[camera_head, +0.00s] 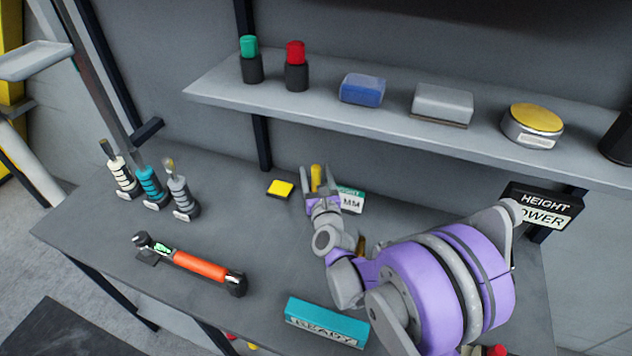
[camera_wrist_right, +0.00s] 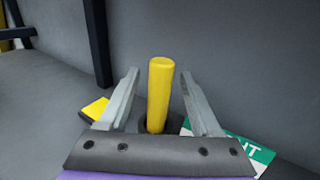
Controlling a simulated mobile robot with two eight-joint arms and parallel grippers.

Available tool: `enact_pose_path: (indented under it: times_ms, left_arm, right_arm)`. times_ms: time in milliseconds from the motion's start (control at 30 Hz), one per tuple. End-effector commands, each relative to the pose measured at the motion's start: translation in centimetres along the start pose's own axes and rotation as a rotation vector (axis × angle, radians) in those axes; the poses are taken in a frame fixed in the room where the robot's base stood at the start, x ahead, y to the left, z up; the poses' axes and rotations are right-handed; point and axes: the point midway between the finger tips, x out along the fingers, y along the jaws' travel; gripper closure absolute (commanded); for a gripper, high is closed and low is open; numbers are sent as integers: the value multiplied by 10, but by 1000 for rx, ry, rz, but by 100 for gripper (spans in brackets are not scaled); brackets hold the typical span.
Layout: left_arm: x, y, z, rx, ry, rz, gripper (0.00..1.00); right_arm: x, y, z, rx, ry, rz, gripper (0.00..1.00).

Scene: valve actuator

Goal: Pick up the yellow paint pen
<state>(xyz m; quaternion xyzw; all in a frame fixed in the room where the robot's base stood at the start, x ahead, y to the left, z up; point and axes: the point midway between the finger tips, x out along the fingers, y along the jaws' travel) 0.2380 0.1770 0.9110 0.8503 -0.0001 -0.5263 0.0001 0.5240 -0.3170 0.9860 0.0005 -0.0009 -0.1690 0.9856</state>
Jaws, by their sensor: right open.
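The yellow paint pen (camera_head: 316,177) stands upright on the bench in the head view, partly hidden by my right gripper. In the right wrist view the yellow paint pen (camera_wrist_right: 159,90) stands between the two fingers, with a gap on each side. A dark base shows around its lower end. My right gripper (camera_head: 319,176) is open, and its fingers reach to either side of the pen. It also shows in the right wrist view (camera_wrist_right: 158,80). My left gripper is in neither view.
A yellow block (camera_head: 280,189) lies just left of the pen, and a green-and-white card (camera_head: 350,200) just right. An orange-handled tool (camera_head: 200,268) and a teal READY block (camera_head: 326,322) lie nearer. The shelf (camera_head: 330,122) above holds a green-capped marker (camera_head: 250,62) and a red-capped marker (camera_head: 296,66).

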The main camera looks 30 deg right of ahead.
Motion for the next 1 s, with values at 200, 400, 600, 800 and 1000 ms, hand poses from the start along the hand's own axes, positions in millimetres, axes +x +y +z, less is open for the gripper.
enact_pose_path:
  times_ms: [200, 400, 600, 800, 1000]
  left_arm:
    - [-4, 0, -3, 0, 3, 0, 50]
    - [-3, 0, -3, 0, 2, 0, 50]
    - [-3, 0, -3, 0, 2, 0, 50]
    - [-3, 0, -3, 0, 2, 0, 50]
    - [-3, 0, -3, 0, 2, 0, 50]
  right_arm:
    - [24, 0, 1, -1, 1, 0, 35]
    - [24, 0, 1, -1, 1, 0, 35]
    - [24, 0, 1, -1, 1, 0, 66]
    - [24, 0, 1, -1, 1, 1, 100]
    - [24, 0, 1, -1, 1, 0, 100]
